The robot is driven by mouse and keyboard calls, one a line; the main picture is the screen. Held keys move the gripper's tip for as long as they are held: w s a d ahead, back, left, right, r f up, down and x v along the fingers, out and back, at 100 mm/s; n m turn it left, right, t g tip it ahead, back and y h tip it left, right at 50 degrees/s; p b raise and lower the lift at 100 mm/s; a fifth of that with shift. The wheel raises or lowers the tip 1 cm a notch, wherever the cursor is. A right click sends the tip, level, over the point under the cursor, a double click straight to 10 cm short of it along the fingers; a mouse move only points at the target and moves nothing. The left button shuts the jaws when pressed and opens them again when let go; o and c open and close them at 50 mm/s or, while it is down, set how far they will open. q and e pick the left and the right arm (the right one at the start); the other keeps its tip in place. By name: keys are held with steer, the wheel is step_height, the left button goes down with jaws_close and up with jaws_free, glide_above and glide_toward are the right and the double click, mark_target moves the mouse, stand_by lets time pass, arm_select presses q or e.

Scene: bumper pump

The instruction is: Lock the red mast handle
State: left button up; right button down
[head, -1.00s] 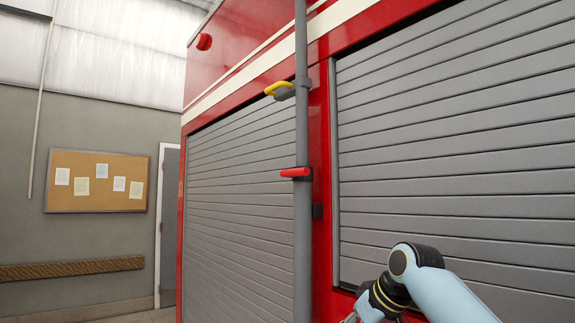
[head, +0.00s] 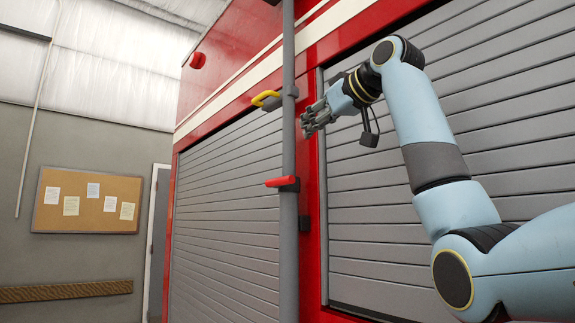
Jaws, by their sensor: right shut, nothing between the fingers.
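The red mast handle (head: 281,182) sticks out to the left from the grey vertical mast (head: 289,240), on a dark clamp. A yellow handle (head: 265,98) sits higher on the same mast, also pointing left. My right gripper (head: 306,128) is shut and empty. In the picture it is just right of the mast, between the heights of the yellow and red handles, above and to the right of the red one. It appears apart from both handles; its depth to the mast is hard to judge. My left gripper is not in view.
The red truck side with grey roller shutters (head: 225,215) stands behind the mast. A second shutter (head: 390,235) lies behind my right arm. A cork board (head: 87,200) hangs on the wall at left. The space left of the mast looks clear.

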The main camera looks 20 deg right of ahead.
steer(key=p, duration=0.5)
glide_above(280, 182)
steer(key=s, duration=0.2)
steer(key=f, duration=0.3)
steer(key=d+f, duration=0.1)
steer(key=f+p, duration=0.1)
steer(key=f, duration=0.1)
steer(key=shift+w+d, duration=0.15)
steer(key=shift+d, duration=0.1)
steer(key=shift+a+f, duration=0.1)
